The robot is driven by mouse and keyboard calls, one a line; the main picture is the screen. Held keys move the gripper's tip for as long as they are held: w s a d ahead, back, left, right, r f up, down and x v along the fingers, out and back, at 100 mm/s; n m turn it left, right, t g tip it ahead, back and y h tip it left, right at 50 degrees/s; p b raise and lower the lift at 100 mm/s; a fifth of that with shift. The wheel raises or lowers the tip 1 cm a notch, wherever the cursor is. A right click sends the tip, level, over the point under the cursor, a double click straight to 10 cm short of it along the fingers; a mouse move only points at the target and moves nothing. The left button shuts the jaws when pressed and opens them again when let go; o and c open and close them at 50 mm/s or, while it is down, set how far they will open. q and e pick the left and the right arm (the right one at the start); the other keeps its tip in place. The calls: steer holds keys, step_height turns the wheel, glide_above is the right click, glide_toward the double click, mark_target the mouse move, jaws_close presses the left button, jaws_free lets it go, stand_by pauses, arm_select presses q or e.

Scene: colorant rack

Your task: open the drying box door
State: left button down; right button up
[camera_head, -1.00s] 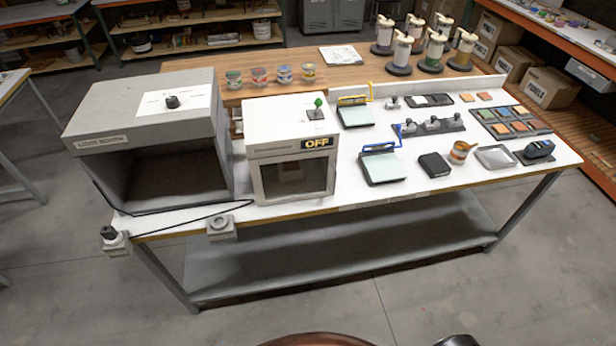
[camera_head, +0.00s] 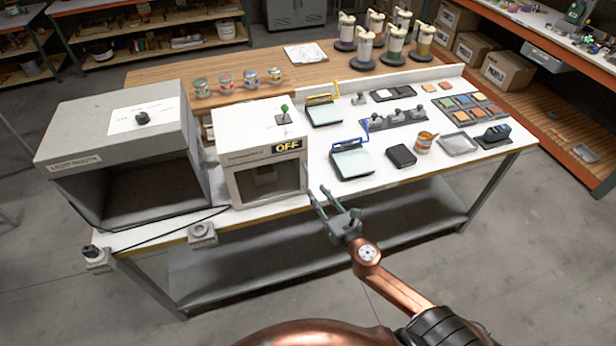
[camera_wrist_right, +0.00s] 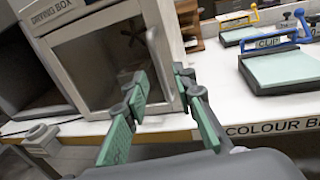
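The drying box (camera_head: 258,150) is a white cabinet on the table, with an "OFF" display at its upper front and a green-knobbed lever on top. Its door (camera_head: 270,182), a light frame around a dark window, is closed on the front. In the right wrist view the door (camera_wrist_right: 112,62) fills the upper middle, with a fan-like shape behind the glass. My right gripper (camera_head: 317,192) is open and empty by the door's right front edge; its green-padded fingers (camera_wrist_right: 160,112) show apart in the wrist view. Contact with the door cannot be told. My left gripper is out of view.
A grey light booth (camera_head: 130,150) stands left of the box. A small grey base (camera_head: 202,234) sits at the front edge.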

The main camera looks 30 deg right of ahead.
mark_target(307, 178)
steer(key=w, duration=0.7)
steer(key=shift+w+r+p, duration=0.3)
steer(key=shift+w+r, duration=0.05)
steer(key=shift+c, duration=0.5)
jaws_close()
steer(key=shift+d, duration=0.1)
